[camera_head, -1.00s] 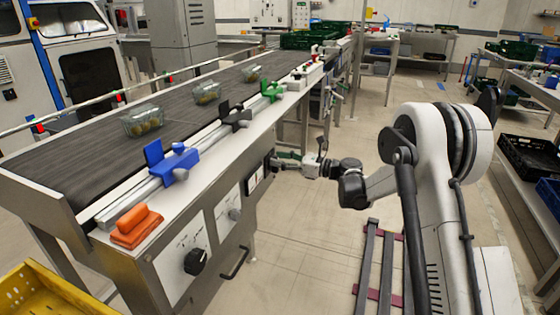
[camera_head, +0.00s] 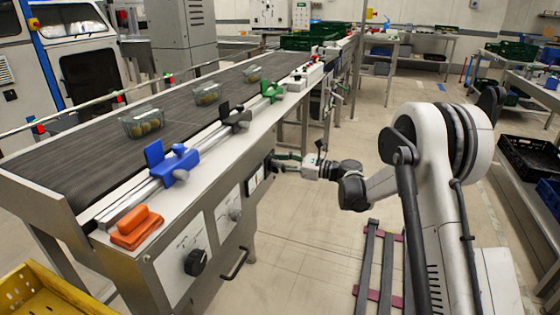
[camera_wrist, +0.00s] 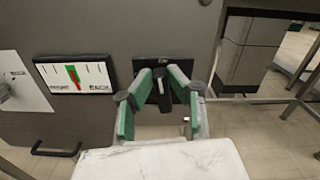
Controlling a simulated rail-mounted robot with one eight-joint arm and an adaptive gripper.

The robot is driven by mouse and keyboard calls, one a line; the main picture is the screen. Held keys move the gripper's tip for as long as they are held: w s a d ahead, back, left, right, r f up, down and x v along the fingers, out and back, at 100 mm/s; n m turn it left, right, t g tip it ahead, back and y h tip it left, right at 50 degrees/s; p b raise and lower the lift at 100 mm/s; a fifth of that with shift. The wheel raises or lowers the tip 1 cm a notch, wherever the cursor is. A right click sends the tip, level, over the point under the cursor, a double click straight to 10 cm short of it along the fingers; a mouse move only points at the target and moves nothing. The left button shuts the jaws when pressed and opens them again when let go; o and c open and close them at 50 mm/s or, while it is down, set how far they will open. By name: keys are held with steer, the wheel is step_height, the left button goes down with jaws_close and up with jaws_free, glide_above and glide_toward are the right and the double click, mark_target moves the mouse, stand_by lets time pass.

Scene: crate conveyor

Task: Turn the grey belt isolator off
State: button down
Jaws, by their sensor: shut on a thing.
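The belt isolator shows in the wrist view as a dark plate (camera_wrist: 184,68) on the grey side panel of the conveyor, with a dark handle (camera_wrist: 163,98) in its middle. My gripper (camera_wrist: 160,79) has its green-padded fingers closed in around this handle, shut on it. The handle's exact angle is hard to tell between the fingers. In the head view my gripper (camera_head: 279,160) reaches the conveyor's side from the right, and it hides most of the isolator there.
A display panel (camera_wrist: 75,77) is left of the isolator. The conveyor side also carries a black knob (camera_head: 196,262), a smaller knob (camera_head: 235,215) and a handle (camera_head: 234,264). Blue (camera_head: 174,164) and green (camera_head: 272,92) clamps line the belt's edge.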

mark_target(270, 168)
steer(key=n, duration=0.2)
steer(key=s+n, duration=0.1)
steer(key=n, duration=0.2)
steer(key=f+n, duration=0.1)
steer(key=n, duration=0.2)
steer(key=shift+s+a, duration=0.2)
steer(key=shift+s, duration=0.05)
steer(key=n, duration=0.4)
steer(key=shift+s+a+f, duration=0.1)
steer(key=shift+s+f, duration=0.1)
steer(key=shift+f, duration=0.2)
steer(key=shift+f+n+b, duration=0.15)
steer(key=shift+n+b, duration=0.05)
steer(key=shift+n, duration=0.7)
steer(key=shift+f+n+b, duration=0.15)
steer(key=shift+n+b, duration=0.05)
steer(key=shift+n, duration=0.7)
steer(key=c, duration=1.7)
jaws_free()
steer(key=shift+o, duration=0.2)
